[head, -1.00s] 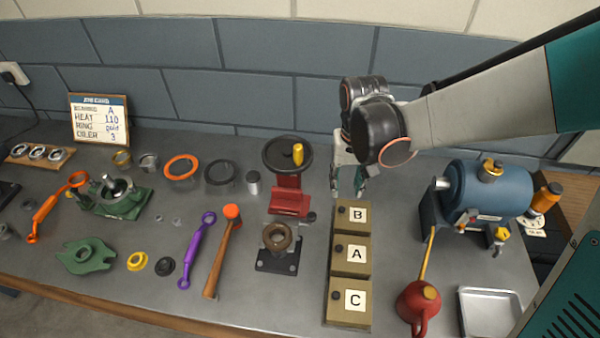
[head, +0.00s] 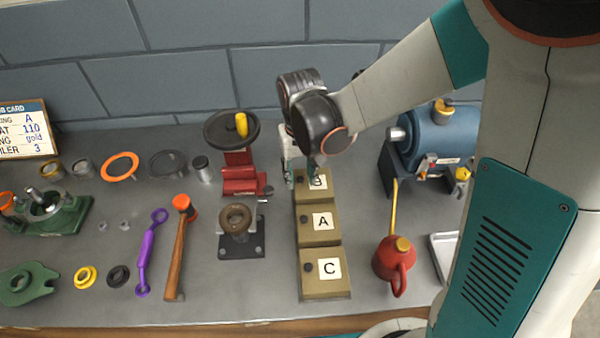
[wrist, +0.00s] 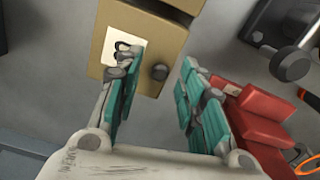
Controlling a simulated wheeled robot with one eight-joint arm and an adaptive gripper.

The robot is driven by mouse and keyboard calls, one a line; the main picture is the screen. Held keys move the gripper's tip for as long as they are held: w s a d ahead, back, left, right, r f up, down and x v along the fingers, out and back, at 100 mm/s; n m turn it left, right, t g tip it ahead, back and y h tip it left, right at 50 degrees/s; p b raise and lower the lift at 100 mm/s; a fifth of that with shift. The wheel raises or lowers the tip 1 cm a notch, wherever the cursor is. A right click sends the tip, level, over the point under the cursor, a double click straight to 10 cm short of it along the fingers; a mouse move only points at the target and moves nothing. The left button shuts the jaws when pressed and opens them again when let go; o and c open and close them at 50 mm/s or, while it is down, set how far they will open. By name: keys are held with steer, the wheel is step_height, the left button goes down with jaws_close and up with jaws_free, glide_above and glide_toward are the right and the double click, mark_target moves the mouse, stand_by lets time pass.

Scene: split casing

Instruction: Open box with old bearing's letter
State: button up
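Three tan boxes stand in a row: box B (head: 306,194) at the back, box A (head: 321,237) in the middle and box C (head: 325,285) in front. Each has a dark knob and a white letter label, and all look closed. The job card (head: 20,127) at the left edge is partly cut off; its bearing line shows A. My gripper (head: 300,172) is at the back end of box B, partly covering its label. In the wrist view my gripper (wrist: 160,108) is open and empty, with box B's knob (wrist: 160,72) just beyond the fingertips.
A red vise (head: 240,178) stands left of box B, close to my gripper. A red oil can (head: 394,262) and a blue motor (head: 435,140) stand to the right.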

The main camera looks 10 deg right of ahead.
jaws_close()
